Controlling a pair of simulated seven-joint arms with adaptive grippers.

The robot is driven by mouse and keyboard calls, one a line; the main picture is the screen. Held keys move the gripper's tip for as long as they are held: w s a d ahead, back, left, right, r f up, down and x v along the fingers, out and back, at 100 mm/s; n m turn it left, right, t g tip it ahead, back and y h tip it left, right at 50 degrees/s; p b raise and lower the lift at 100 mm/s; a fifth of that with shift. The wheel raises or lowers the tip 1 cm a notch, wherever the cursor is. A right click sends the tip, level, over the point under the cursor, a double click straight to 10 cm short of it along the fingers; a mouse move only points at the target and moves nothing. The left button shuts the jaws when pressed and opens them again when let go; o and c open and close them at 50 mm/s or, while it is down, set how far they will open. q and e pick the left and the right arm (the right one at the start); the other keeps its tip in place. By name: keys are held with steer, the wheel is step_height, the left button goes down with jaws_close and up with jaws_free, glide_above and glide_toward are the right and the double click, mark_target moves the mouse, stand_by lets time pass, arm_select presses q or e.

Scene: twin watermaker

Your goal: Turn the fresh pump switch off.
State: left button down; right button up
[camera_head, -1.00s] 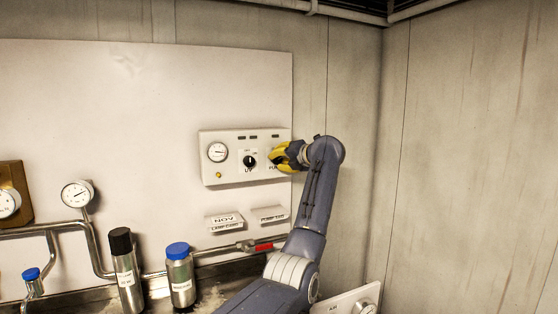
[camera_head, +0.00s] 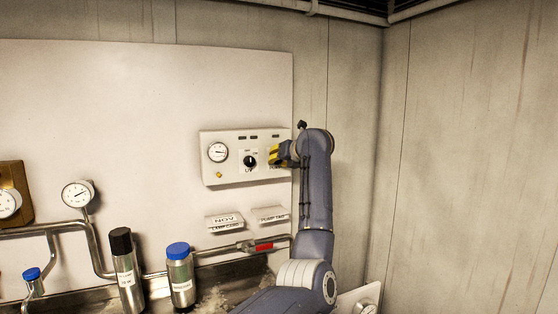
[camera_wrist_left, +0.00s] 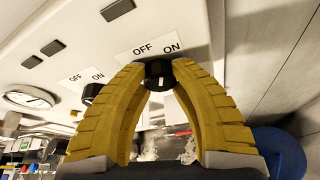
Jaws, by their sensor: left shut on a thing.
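The white control box (camera_head: 225,170) is mounted on the wall panel. My left gripper (camera_head: 273,157) is at its right-hand switch and hides most of that switch in the head view. In the left wrist view, the yellow fingers of my left gripper (camera_wrist_left: 158,78) are shut on the black pump switch knob (camera_wrist_left: 157,68). An OFF/ON label (camera_wrist_left: 155,48) sits beside this knob. I cannot clearly tell which way the knob points. My right gripper is not in view.
The UV switch (camera_head: 250,161) and a round gauge (camera_head: 218,152) are left of the gripper on the same box. Two card holders (camera_head: 225,222) are below. Pipes, a black-capped bottle (camera_head: 126,270) and a blue-capped bottle (camera_head: 180,275) stand lower left.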

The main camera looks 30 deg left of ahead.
arm_select(q)
steer(key=n+t, duration=0.1)
steer(key=n+t+h, duration=0.1)
steer(key=n, duration=0.1)
steer(key=shift+s+a+r, duration=0.1)
steer(key=shift+s+r, duration=0.05)
steer(key=shift+r+n, duration=0.1)
steer(key=shift+n, duration=0.3)
stand_by(0.4)
steer(key=c, duration=1)
jaws_free()
steer(key=shift+h, duration=0.3)
steer(key=v, duration=1.2)
steer(key=shift+f, duration=0.25)
